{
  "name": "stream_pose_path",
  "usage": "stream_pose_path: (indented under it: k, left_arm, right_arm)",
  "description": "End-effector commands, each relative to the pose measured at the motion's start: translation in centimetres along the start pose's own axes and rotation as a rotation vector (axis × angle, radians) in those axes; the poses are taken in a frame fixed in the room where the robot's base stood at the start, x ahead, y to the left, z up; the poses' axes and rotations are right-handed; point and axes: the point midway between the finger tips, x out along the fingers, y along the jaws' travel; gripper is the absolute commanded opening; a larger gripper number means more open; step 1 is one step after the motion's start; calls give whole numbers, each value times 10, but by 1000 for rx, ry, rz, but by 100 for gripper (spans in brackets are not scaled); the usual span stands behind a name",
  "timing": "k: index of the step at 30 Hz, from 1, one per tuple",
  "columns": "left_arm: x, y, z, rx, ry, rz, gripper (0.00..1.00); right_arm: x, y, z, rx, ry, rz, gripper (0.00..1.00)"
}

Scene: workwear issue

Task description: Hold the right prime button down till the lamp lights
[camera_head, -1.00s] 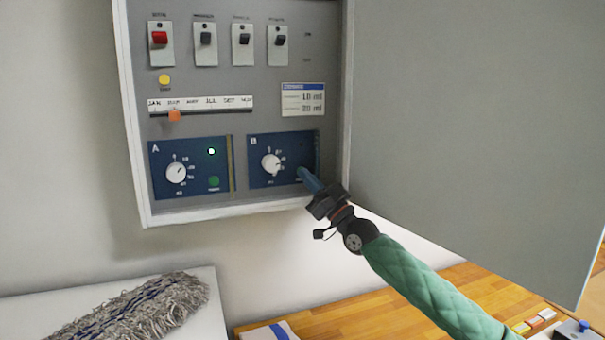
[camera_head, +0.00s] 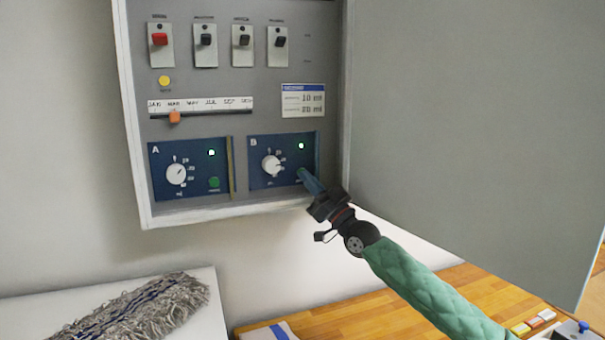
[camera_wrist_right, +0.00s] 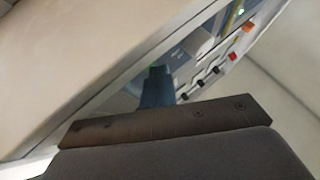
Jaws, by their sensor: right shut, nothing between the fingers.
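The right prime button is on blue panel B (camera_head: 262,177); its green edge (camera_head: 301,171) shows at the tip of my right gripper (camera_head: 304,175). The gripper is shut, and its fingertips are at the button and cover most of it; I cannot see how far it is pressed. The lamp (camera_head: 301,146) above that button is lit. In the right wrist view the shut blue fingers (camera_wrist_right: 157,88) reach in to the panel. Panel A (camera_head: 163,190) to the left has its own lit lamp (camera_head: 212,153) and a green button (camera_head: 214,183). My left gripper is not in view.
The grey cabinet door (camera_head: 470,120) stands open close to the right of my arm. Switches, a yellow button (camera_head: 164,80) and an orange slider (camera_head: 174,117) sit higher on the cabinet. A grey mop head (camera_head: 135,315) lies below on a white surface.

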Motion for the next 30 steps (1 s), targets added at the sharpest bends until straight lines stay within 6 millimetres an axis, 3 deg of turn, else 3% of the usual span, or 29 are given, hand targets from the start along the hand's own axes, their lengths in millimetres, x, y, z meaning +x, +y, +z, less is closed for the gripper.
stream_pose_path:
  k: [19,30]
  left_arm:
    - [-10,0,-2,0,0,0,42]
    - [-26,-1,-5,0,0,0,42]
  right_arm:
    - [-10,-7,-9,1,1,0,0]
    - [-30,-22,-24,2,0,1,0]
